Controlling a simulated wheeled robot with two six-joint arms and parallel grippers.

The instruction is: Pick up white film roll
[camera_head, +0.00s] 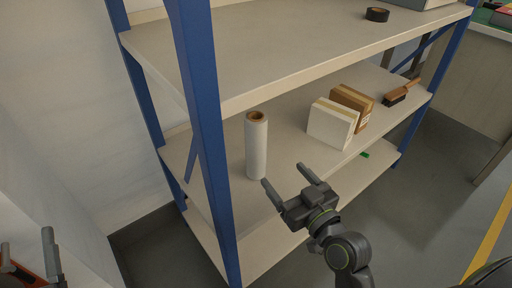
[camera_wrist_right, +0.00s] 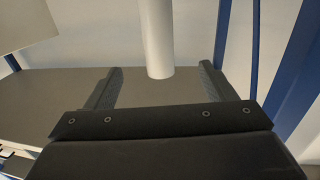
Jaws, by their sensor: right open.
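The white film roll (camera_head: 256,150) stands upright on the middle shelf (camera_head: 300,165), near its left end, with a brown core showing at its top. My right gripper (camera_head: 286,175) is open and empty at the shelf's front edge, to the right of and below the roll, with its fingers pointing toward it. In the right wrist view the lower part of the roll (camera_wrist_right: 157,40) shows between and beyond the two open fingers (camera_wrist_right: 161,72); its top is out of frame. My left gripper (camera_head: 27,240) is partly in view at the lower left, fingers apart, with nothing seen between them.
A blue rack post (camera_head: 205,130) stands just left of the roll. A white box (camera_head: 331,124), a brown box (camera_head: 352,106) and a brush (camera_head: 402,92) are farther right. The upper shelf (camera_head: 270,60), with black tape (camera_head: 377,14), overhangs. Bare shelf lies between roll and boxes.

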